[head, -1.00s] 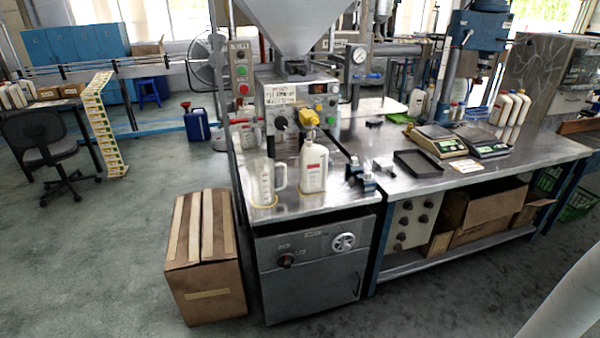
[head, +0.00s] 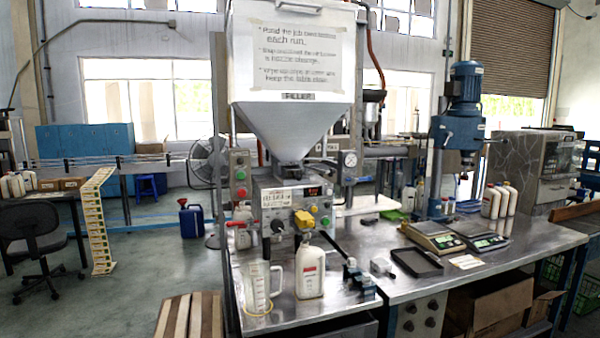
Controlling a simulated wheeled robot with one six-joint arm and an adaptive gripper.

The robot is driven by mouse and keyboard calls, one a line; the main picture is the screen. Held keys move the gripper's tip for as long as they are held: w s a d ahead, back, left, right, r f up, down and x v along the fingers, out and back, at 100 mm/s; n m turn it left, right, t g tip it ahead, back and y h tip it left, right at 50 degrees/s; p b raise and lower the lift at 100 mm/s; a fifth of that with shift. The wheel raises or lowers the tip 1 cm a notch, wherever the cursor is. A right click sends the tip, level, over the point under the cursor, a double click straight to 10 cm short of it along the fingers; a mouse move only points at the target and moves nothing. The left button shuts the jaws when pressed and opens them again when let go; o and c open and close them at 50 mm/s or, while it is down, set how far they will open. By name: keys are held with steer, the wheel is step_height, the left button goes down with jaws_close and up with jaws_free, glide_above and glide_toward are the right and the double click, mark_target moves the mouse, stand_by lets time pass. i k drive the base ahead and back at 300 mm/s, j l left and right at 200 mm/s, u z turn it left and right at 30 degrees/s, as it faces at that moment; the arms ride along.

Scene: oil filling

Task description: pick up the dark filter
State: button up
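I cannot tell for sure which thing is the dark filter. A small dark flat thing (head: 370,221) lies farther back on the bench. My gripper is not in view.
A clear measuring jug (head: 256,288) and a white bottle (head: 310,270) stand below the filler hopper (head: 290,130). A black tray (head: 418,262) and two scales (head: 433,237) are to the right.

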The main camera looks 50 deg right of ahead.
mark_target(296, 171)
steer(key=i+j, duration=0.2)
steer(key=i, duration=0.25)
steer(key=i+j, duration=0.2)
steer(key=i, duration=0.25)
steer(key=i+j, duration=0.15)
steer(key=i, duration=0.3)
steer(key=z, duration=1.65)
